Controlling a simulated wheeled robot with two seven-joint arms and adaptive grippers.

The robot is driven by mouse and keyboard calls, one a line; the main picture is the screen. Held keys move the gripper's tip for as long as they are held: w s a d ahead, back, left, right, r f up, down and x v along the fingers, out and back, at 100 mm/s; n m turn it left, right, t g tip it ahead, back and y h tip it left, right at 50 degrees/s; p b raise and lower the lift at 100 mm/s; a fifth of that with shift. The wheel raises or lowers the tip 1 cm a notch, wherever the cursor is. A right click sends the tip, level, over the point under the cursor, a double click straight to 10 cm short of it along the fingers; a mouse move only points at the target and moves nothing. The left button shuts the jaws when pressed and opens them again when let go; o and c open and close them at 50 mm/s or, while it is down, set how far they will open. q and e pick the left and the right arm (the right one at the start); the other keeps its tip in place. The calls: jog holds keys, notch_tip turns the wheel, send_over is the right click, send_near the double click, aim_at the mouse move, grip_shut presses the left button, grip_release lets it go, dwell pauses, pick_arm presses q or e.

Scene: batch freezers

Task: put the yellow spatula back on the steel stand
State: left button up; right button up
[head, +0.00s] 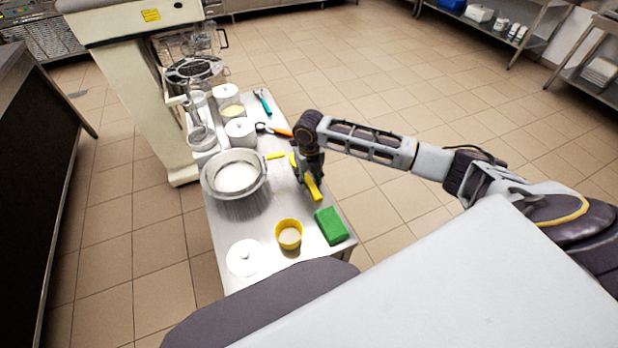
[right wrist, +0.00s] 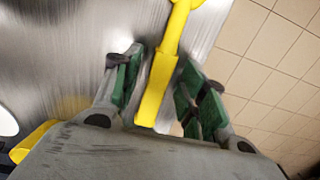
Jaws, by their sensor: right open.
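The yellow spatula (head: 314,188) is at my right gripper (head: 310,174), near the right edge of the steel stand (head: 268,203). In the right wrist view its yellow handle (right wrist: 158,90) runs between the two green-padded fingers of the open gripper (right wrist: 172,90), with gaps visible beside it. Much of the spatula is hidden by the gripper in the head view. I cannot tell whether it touches the steel top. My left gripper is not in view.
The stand holds a large steel bowl (head: 236,178), white lidded tubs (head: 240,131), a yellow cup (head: 289,234), a green block (head: 331,226) and a white lid (head: 242,257). Another yellow piece (head: 275,156) lies near the bowl. A cream machine (head: 140,90) stands behind. Tiled floor right is free.

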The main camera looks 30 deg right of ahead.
aim_at(309, 180)
jog(key=shift+r, duration=0.1)
notch_tip(309, 180, up, 12)
dwell(0.8)
